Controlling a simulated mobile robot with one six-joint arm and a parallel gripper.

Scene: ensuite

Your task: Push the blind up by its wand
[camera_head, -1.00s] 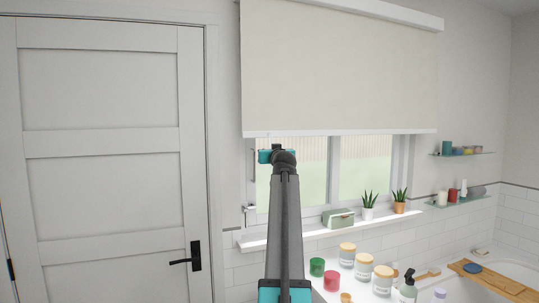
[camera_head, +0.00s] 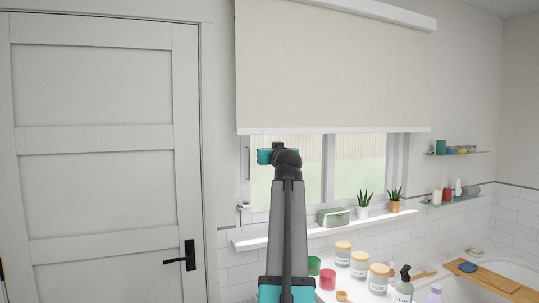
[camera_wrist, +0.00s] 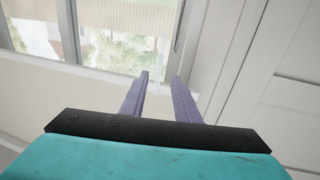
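The cream roller blind (camera_head: 335,70) hangs over the upper part of the window, its pale bottom rail (camera_head: 335,131) level and well above the sill. My gripper (camera_wrist: 160,74) points toward the window's frame, with its two purple-grey fingers apart. In the wrist view a thin, pale, see-through strip, perhaps the wand (camera_wrist: 182,42), runs down toward the right fingertip; I cannot tell whether it touches. In the head view my teal gripper body shows just below the blind's rail at its left end; its fingers are hidden there. No wand can be clearly made out in that view.
The window sill (camera_head: 300,234) holds a green box (camera_head: 333,217) and two potted plants (camera_head: 363,207). Below are several jars (camera_head: 360,262) and bottles. A closed white door (camera_head: 95,180) stands left. Wall shelves (camera_head: 455,199) and a bath are at the right.

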